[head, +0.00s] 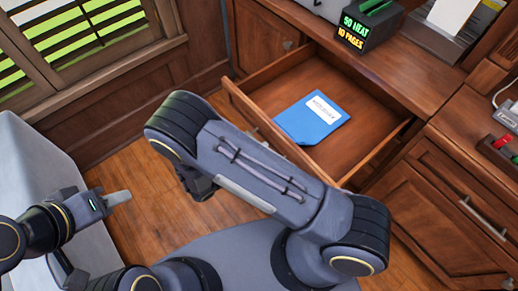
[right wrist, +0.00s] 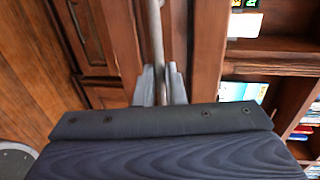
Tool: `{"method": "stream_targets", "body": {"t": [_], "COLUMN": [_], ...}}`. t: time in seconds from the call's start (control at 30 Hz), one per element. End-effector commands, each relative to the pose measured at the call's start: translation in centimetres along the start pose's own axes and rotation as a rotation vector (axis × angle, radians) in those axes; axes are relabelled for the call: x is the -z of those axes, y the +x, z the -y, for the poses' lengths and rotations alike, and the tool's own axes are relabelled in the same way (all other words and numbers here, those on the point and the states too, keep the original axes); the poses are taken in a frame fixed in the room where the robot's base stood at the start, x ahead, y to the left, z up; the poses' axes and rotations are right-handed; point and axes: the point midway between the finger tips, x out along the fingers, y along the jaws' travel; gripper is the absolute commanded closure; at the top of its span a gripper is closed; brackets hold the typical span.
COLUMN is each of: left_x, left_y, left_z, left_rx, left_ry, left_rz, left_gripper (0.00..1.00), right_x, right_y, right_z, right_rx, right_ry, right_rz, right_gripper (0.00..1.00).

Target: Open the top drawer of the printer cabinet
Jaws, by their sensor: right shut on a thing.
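The top drawer (head: 352,160) of the wooden printer cabinet (head: 268,40) stands pulled well out in the head view, its inside exposed. A blue folder (head: 312,118) with a white label lies in it. My right arm crosses in front of the drawer and hides part of its front and handle. In the right wrist view, my right gripper (right wrist: 160,86) is shut on the drawer's metal bar handle (right wrist: 155,35). Its fingers are hidden in the head view. My left gripper (head: 117,198) is at the lower left, away from the drawer; its finger gap does not show.
A dark display box (head: 366,30) with lit text stands on the cabinet top beside a partly seen grey machine (head: 325,6). Another cabinet with a handle (head: 484,217) is at right. A shuttered window (head: 75,35) is at upper left. Open wood floor (head: 150,235) lies before the drawer.

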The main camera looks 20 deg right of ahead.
Motion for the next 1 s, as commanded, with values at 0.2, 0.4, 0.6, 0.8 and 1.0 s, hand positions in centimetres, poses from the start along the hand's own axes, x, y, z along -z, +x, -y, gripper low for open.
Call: {"method": "stream_targets", "body": {"t": [0.2, 0.4, 0.6, 0.8, 1.0], "left_x": [0.0, 0.0, 0.0, 0.0, 0.0], "left_y": [0.0, 0.0, 0.0, 0.0, 0.0], "left_z": [0.0, 0.0, 0.0, 0.0, 0.0], "left_rx": [0.000, 0.000, 0.000, 0.000, 0.000], "left_ry": [0.000, 0.000, 0.000, 0.000, 0.000], "left_rz": [0.000, 0.000, 0.000, 0.000, 0.000], "left_gripper": [0.64, 0.64, 0.64, 0.64, 0.64], "right_x": [0.0, 0.0, -0.1, -0.1, 0.0], "right_y": [0.0, 0.0, -1.1, -4.5, -7.2], "right_z": [-0.1, 0.0, 0.0, -0.1, -0.1], "right_rx": [-0.002, -0.001, -0.002, -0.003, -0.002], "right_ry": [-0.001, 0.000, 0.002, 0.002, 0.001], "right_rz": [-0.001, 0.000, 0.003, 0.003, 0.001], "right_gripper": [0.69, 0.69, 0.69, 0.69, 0.69]}}
